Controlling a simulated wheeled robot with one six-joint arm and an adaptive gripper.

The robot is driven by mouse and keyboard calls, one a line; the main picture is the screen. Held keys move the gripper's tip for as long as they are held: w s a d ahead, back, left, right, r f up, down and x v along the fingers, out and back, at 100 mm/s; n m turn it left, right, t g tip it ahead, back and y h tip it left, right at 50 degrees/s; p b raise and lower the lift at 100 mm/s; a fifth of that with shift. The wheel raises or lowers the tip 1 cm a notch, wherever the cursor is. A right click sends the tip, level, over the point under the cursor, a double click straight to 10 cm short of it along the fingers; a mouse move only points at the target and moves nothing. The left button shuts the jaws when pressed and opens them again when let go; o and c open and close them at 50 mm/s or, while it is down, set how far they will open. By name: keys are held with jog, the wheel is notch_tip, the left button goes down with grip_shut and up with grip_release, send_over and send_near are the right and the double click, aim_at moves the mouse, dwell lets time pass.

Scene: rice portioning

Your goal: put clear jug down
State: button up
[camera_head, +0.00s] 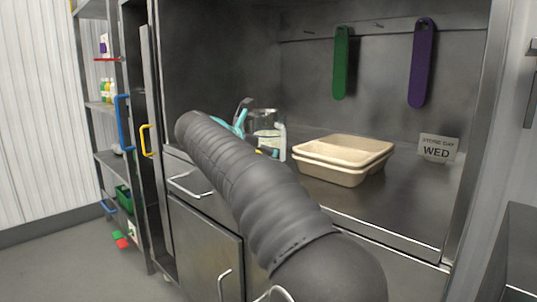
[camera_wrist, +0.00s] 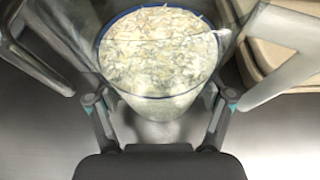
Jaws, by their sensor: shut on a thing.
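The clear jug (camera_head: 267,122) is at the counter, left of the beige trays, partly hidden behind my arm. In the wrist view the clear jug (camera_wrist: 160,104) holds pale rice grains, with a blue line around the rice. My gripper (camera_wrist: 160,62) has one finger on each side of the jug and is shut on it. In the head view my gripper (camera_head: 240,115) shows only as grey and teal parts beyond my arm. The jug looks about upright; whether its base touches the counter is hidden.
Stacked beige compartment trays (camera_head: 343,153) stand right of the jug. The steel counter (camera_head: 400,205) is bare in front of them and to their right. A WED sign (camera_head: 437,148) stands at the back right. Green (camera_head: 341,62) and purple (camera_head: 422,63) tools hang on the back wall.

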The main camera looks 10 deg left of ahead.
jog(key=o, duration=1.6)
jog(key=shift+f, duration=0.1)
jog(key=shift+s+r, duration=0.1)
jog(key=shift+r, duration=0.1)
jog(key=p+v, duration=0.1)
jog(key=v, duration=1)
jog(key=shift+s+a+r, duration=0.15)
jog(key=shift+s, duration=0.2)
